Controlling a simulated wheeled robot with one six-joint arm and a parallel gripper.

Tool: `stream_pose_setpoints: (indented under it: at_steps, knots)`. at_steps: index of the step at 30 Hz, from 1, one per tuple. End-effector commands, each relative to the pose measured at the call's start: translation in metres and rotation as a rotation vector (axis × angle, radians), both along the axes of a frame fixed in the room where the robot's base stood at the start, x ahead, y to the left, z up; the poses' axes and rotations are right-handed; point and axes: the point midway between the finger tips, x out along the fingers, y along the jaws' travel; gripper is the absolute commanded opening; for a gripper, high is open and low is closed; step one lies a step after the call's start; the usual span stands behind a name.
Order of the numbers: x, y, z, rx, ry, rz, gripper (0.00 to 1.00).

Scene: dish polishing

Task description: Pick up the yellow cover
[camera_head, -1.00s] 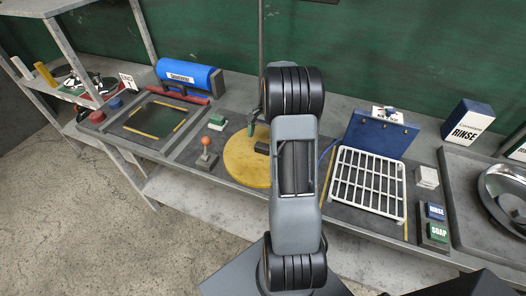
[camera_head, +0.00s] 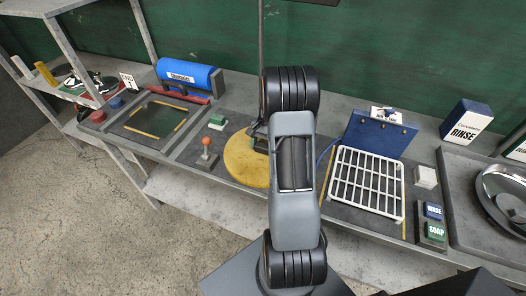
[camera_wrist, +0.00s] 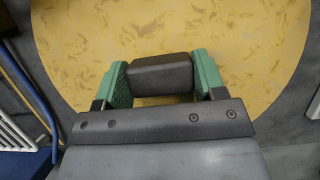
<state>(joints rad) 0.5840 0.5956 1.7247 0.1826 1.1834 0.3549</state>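The yellow cover (camera_head: 242,160) is a flat round disc with darker smudges, lying on the bench in the middle, partly hidden by my arm in the head view. In the wrist view the cover (camera_wrist: 265,50) fills most of the picture. Its dark block handle (camera_wrist: 160,75) sits between the two green fingers of my gripper (camera_wrist: 162,80), with no clear gap on either side. The fingers look shut on the handle. The cover appears to rest flat; what lies under it is hidden.
A joystick with a red ball (camera_head: 206,150) and a green button (camera_head: 217,121) stand left of the cover. A white rack (camera_head: 368,185) with a blue panel (camera_head: 380,134) behind it stands to the right. A blue cylinder (camera_head: 190,76) lies at the back left.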

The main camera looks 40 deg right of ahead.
Motion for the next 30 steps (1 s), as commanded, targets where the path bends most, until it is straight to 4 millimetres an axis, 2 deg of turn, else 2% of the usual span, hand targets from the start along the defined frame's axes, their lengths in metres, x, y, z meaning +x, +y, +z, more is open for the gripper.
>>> stream_pose_setpoints:
  at_steps: [1,9,22,26,30]
  knots:
    - [0.0,0.0,0.0,0.0,0.0,0.0,0.57]
    - [0.0,0.0,0.0,0.0,0.0,0.0,0.31]
    - [0.004,-0.006,0.006,-0.001,-0.003,-0.001,0.31]
    - [0.01,-0.016,0.016,-0.001,-0.004,-0.002,0.31]
    - [0.022,-0.037,0.027,-0.003,-0.003,-0.002,0.31]
